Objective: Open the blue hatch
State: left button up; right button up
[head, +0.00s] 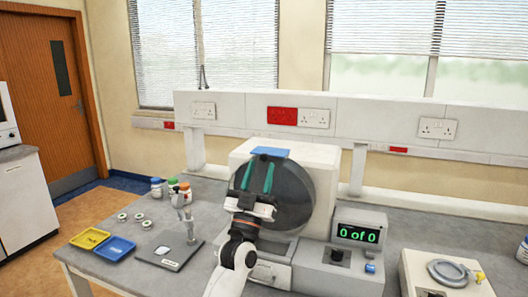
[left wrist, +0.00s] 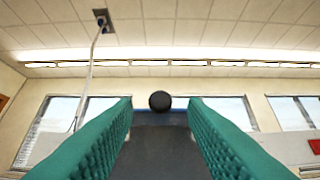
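The blue hatch (head: 270,151) is a small flat blue piece on top of the white machine (head: 320,165), at its front edge above the dark round drum (head: 296,200). It looks closed. In the left wrist view a black round knob (left wrist: 160,101) shows between the fingertips, with a thin blue strip (left wrist: 179,102) behind it. My left gripper (head: 257,165) points up in front of the drum, just below the hatch. Its two green fingers are apart with nothing held. I cannot tell whether they touch the knob. My right gripper is not in view.
A scale (head: 166,250), a yellow tray (head: 89,238), a blue tray (head: 115,248) and small bottles lie left. A white device (head: 445,276) stands front right. A white service rail (head: 370,118) runs behind.

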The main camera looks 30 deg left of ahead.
aim_at(263, 160)
pick_arm(q)
jog(key=shift+p+x, duration=0.5)
jog(key=shift+x, duration=1.6)
jog(key=shift+c, duration=0.4)
grip_shut()
